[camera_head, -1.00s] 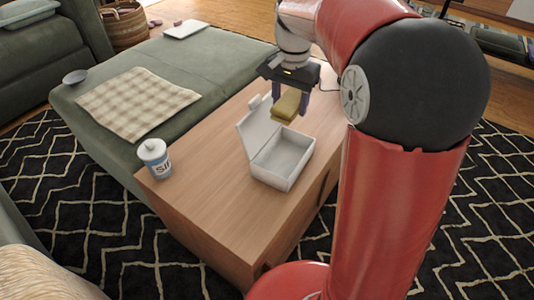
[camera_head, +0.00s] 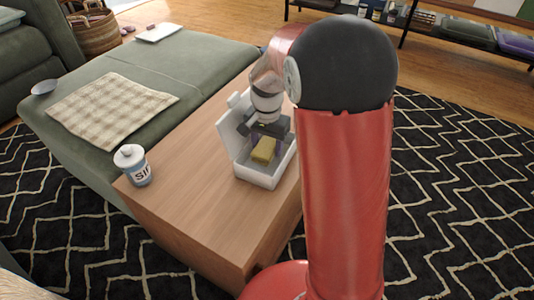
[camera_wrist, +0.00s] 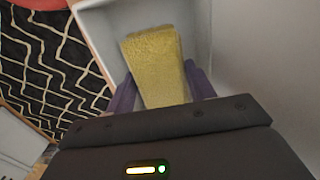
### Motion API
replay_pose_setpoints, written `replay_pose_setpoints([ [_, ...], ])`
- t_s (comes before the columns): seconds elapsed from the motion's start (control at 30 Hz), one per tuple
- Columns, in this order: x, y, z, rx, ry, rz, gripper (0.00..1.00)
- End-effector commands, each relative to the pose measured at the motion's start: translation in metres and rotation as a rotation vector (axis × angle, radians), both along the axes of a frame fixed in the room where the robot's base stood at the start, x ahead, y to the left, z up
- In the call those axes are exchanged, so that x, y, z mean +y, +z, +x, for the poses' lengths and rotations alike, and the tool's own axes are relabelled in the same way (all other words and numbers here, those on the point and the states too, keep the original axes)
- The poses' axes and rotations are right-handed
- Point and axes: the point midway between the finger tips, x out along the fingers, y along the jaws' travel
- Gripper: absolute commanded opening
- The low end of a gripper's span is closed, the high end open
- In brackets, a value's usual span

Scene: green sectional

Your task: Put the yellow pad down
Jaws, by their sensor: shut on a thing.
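The yellow pad (camera_head: 264,150) is held in my gripper (camera_head: 265,146), inside or just above the open white box (camera_head: 257,175) on the wooden table. In the wrist view the yellow pad (camera_wrist: 156,66) sits between the two purple fingers of my gripper (camera_wrist: 160,88), with the white box's walls (camera_wrist: 196,28) around its far end. My gripper is shut on the pad. I cannot tell whether the pad touches the box floor.
The box's raised lid (camera_head: 229,130) stands on its left side. A checkered cloth (camera_head: 110,108) lies on the green sectional (camera_head: 190,62). The tabletop in front of the box is clear.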

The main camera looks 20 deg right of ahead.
Motion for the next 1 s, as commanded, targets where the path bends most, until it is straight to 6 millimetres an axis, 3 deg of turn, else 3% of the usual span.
replay_pose_setpoints([
  [0.2, 0.000, -0.034, -0.001, 0.004, 0.000, 0.000, 0.29],
  [0.57, 0.000, -0.039, 0.000, 0.001, 0.000, 0.000, 0.29],
  [0.6, 0.000, -0.038, 0.000, 0.001, 0.000, 0.000, 0.56],
  [0.63, 0.000, -0.038, 0.000, 0.001, 0.000, 0.000, 0.60],
  [1.0, 0.000, -0.033, 0.000, 0.000, 0.000, 0.000, 0.63],
])
